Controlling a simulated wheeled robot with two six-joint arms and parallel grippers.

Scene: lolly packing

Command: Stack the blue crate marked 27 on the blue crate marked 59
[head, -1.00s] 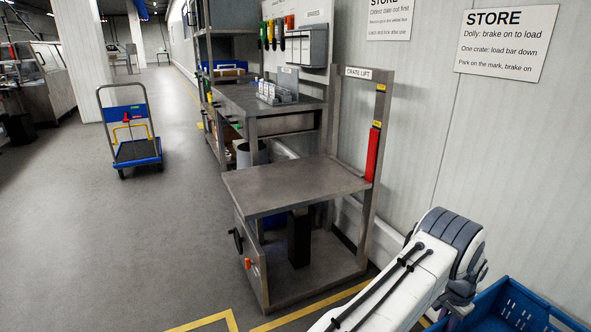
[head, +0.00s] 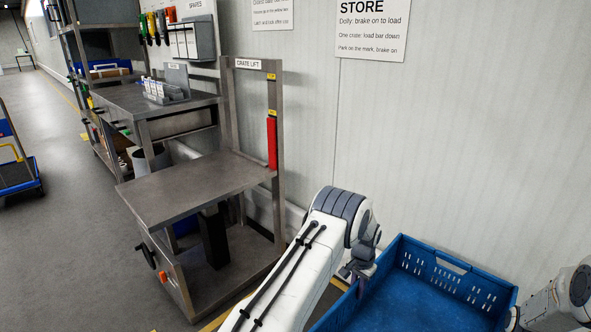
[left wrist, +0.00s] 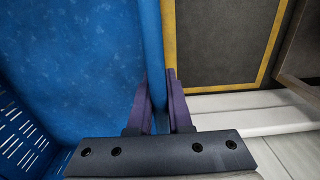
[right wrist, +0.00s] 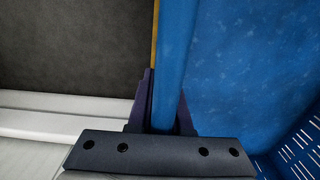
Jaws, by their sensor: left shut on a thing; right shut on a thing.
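A blue crate (head: 440,290) with slotted walls is at the lower right of the head view, and it looks empty. No number shows on it, so I cannot tell whether it is 27 or 59. My left gripper (head: 364,268) is shut on its left wall; the left wrist view shows the fingers (left wrist: 159,75) on both sides of the wall (left wrist: 151,40). My right gripper is shut on the opposite wall, with its fingers (right wrist: 165,82) astride the rim (right wrist: 176,40). No second blue crate can be made out.
A steel crate lift (head: 195,188) with a bare top stands left of my left arm. A workbench (head: 150,98) and shelving stand behind it, and a dolly (head: 20,172) is at the far left. The wall (head: 450,150) is close behind the crate. Yellow lines mark the floor.

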